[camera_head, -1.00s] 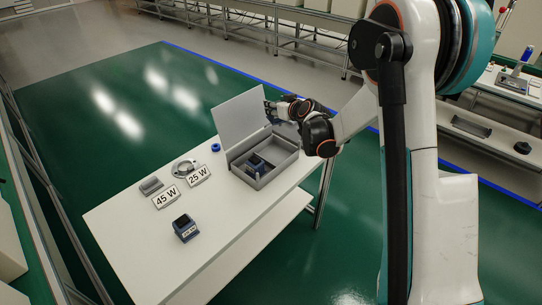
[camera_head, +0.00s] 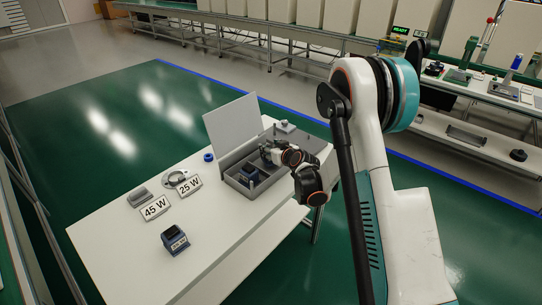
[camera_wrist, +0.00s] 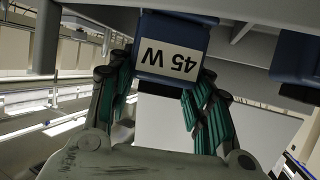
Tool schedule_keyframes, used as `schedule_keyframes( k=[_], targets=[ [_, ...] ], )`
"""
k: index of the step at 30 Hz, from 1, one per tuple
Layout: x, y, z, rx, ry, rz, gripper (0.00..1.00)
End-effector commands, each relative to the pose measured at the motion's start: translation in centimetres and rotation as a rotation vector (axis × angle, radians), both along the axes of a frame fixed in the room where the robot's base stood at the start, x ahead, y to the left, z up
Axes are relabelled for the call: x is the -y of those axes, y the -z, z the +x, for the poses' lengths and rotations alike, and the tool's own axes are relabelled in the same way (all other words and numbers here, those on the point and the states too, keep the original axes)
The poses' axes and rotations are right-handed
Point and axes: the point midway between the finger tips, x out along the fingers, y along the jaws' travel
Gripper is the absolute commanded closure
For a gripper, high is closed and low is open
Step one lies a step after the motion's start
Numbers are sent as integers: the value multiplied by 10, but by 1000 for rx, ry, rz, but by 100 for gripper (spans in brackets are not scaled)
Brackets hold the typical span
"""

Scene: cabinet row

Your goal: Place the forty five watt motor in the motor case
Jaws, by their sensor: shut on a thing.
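My gripper (camera_head: 268,153) is shut on the forty five watt motor. In the wrist view, the green fingers of my gripper (camera_wrist: 165,88) close on both sides of a blue motor (camera_wrist: 195,27) with a white "45 W" label, upside down in the picture. The grey motor case (camera_head: 262,192) stands on the white table with its lid (camera_head: 232,123) raised. In the head view my gripper is low at the case opening; whether the motor touches the case floor cannot be told. Another dark blue part (camera_wrist: 300,57) shows at the right in the wrist view.
On the white table (camera_head: 125,225) are the "45 W" sign (camera_head: 155,208), the "25 W" sign (camera_head: 190,187), a labelled dark blue block (camera_head: 174,240) and a blue ring (camera_head: 208,157). The table's front left is mostly clear.

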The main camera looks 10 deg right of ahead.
Motion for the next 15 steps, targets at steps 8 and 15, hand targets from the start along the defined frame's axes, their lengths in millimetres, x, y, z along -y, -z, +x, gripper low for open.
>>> schedule_keyframes(
  k=[8,15],
  targets=[
    [0,22,0,1,1,0,95],
    [0,24,0,1,0,0,95]
  ],
)
